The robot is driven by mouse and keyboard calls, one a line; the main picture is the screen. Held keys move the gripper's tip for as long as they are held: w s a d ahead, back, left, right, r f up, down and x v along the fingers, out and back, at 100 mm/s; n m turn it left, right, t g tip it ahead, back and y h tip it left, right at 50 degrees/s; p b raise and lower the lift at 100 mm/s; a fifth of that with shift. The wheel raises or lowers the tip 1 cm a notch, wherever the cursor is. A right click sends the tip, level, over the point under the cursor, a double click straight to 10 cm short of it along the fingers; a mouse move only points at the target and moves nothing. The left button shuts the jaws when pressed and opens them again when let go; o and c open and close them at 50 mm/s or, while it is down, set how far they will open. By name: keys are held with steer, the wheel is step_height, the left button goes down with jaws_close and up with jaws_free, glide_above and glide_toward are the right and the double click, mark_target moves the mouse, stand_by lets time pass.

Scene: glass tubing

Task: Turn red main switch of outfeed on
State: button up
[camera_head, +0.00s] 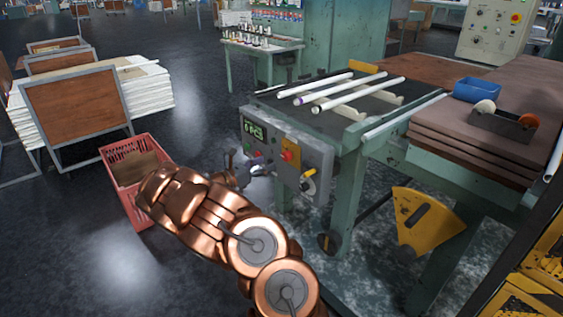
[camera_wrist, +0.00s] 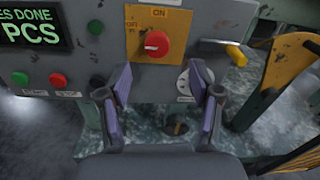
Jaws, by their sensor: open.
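The red main switch (camera_wrist: 156,43) sits on a yellow-orange plate (camera_wrist: 138,20) with an ON label at its top, on the grey control box. The switch also shows in the head view (camera_head: 287,156) on the front of the outfeed table's box (camera_head: 316,160). Its exact turn position is hard to read. My gripper (camera_wrist: 159,75) is open and empty, its two purple-padded fingers apart just below and in front of the switch, touching nothing visible. In the head view my gripper (camera_head: 243,172) is small and dark, left of the switch.
Green (camera_wrist: 20,78) and red (camera_wrist: 57,80) push buttons sit left, below a display (camera_wrist: 35,28). A dial (camera_wrist: 190,82) and a yellow-tipped lever (camera_wrist: 236,55) are right. White tubes (camera_head: 345,97) lie on the table. A red crate (camera_head: 125,165) stands left.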

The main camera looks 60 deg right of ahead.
mark_target(284, 156)
steer(key=shift+w+f+x, duration=0.1)
steer(key=shift+f+x, duration=0.05)
steer(key=shift+x, duration=1.85)
steer(key=shift+w+f+x, duration=0.15)
steer(key=shift+f+x, duration=0.05)
steer(key=shift+x, duration=1.75)
steer(key=shift+d, duration=0.1)
steer(key=c, duration=1.1)
